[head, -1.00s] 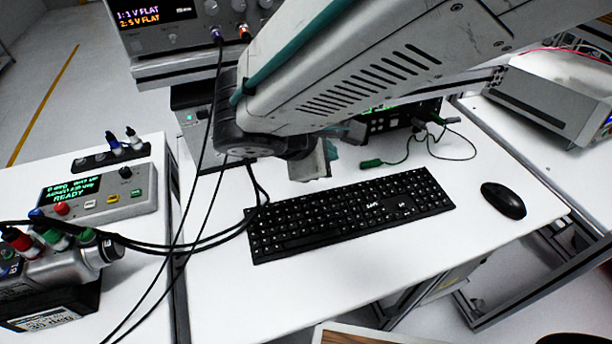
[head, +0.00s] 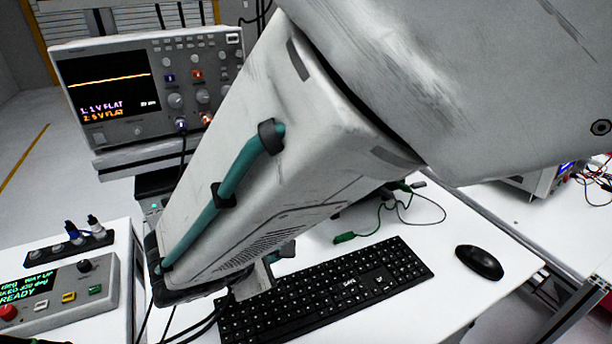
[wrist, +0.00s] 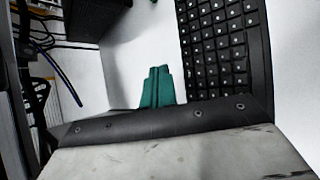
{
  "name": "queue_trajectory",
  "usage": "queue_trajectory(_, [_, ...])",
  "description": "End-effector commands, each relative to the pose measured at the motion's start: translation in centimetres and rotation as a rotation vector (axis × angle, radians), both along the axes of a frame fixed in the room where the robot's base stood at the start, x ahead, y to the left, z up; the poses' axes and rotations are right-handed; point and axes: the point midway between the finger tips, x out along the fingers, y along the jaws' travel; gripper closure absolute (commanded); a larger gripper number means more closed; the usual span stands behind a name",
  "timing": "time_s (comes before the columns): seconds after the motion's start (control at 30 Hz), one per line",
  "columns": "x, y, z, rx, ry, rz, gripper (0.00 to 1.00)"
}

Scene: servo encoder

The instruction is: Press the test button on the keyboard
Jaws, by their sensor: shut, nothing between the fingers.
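The black keyboard (head: 395,262) lies on the white table, with its left part partly hidden behind my arm in the head view. A small white marking shows near its middle, too small to read. I cannot tell which key is the test button. In the wrist view the keyboard (wrist: 222,50) runs up the right side. My gripper (wrist: 158,72) has teal fingers, shut and empty, over the white table just left of the keyboard. In the head view the gripper is mostly hidden behind my arm, near the keyboard's back left edge.
A black mouse (head: 479,262) lies right of the keyboard. A control box (head: 60,298) reading READY stands at the left. An oscilloscope (head: 150,85) stands at the back left. Dark cables run near the keyboard's left end. A green lead (head: 345,238) lies behind the keyboard.

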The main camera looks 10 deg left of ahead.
Motion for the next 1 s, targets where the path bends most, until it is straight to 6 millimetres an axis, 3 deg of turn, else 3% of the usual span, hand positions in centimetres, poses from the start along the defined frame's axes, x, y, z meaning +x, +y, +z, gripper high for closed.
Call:
queue_trajectory(0.2, [0.0,-0.1,-3.1,-0.003,0.001,-0.001,1.00])
queue_trajectory(0.4, [0.1,-0.1,-4.7,-0.001,0.000,-0.001,1.00])
queue_trajectory(1.0, [0.0,-0.1,-5.2,0.001,0.000,-0.002,1.00])
